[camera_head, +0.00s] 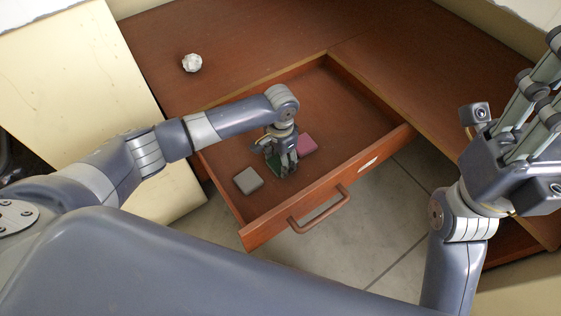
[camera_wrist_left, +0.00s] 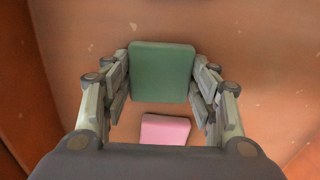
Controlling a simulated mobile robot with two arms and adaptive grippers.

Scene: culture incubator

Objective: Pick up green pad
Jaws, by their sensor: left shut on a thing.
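The green pad (camera_wrist_left: 162,72) sits between the fingers of my left gripper in the left wrist view, with its side edges against them. My left gripper (camera_head: 283,165) is shut on it, inside the open drawer. In the head view only a strip of the green pad (camera_head: 272,161) shows beside the fingers. In the wrist view it looks larger than the pink pad, but I cannot tell its height above the drawer floor. My right gripper (camera_head: 515,85) is at the right, away from the drawer, empty with its fingers spread.
A pink pad (camera_head: 307,144) lies close to my left gripper, and also shows in the wrist view (camera_wrist_left: 165,130). A grey pad (camera_head: 248,180) lies nearer the drawer front (camera_head: 330,190) with its handle (camera_head: 320,211). A crumpled white ball (camera_head: 192,63) rests on the brown top.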

